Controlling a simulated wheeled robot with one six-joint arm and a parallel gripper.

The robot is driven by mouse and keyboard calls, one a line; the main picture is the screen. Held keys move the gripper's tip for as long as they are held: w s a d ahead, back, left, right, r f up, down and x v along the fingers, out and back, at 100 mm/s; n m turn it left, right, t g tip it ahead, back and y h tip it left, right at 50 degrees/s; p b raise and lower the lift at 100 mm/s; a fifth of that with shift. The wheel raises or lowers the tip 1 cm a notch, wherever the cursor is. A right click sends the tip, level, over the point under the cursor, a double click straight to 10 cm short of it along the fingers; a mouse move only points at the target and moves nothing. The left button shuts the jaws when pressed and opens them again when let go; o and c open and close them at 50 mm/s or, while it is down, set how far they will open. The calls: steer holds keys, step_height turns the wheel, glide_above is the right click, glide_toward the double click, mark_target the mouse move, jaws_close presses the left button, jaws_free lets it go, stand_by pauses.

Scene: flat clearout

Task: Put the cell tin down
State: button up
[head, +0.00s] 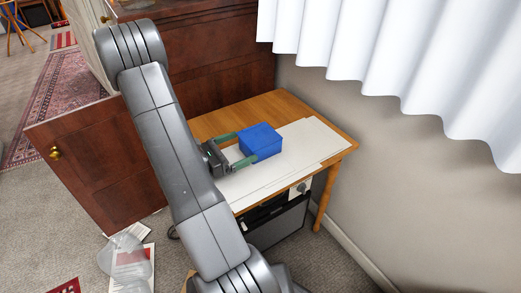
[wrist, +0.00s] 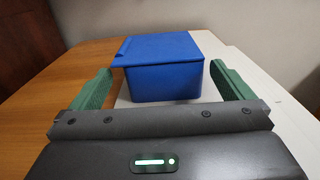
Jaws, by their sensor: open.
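The cell tin, a blue lidded box (head: 261,141), rests on white sheets on the small wooden table, near the corner by the wall. In the wrist view the blue tin (wrist: 160,68) stands upright between my two green fingers, with a gap at each side. My gripper (head: 244,147) is open around the near part of the tin. In the wrist view my gripper (wrist: 168,82) holds nothing. The tin's far side and underside are hidden.
The wooden table (head: 283,101) has white sheets (head: 308,143) on it. A wall and white curtain (head: 390,60) stand to the right. A dark wooden cabinet with an open door (head: 95,150) is at the left. Papers and a clear bag (head: 125,258) lie on the floor.

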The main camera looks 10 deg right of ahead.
mark_target(255, 138)
steer(key=shift+w+d, duration=0.3)
steer(key=shift+d, duration=0.2)
steer(key=shift+b+x, duration=0.5)
steer(key=shift+x, duration=2)
steer(key=shift+r, duration=0.1)
steer(key=c, duration=1.1)
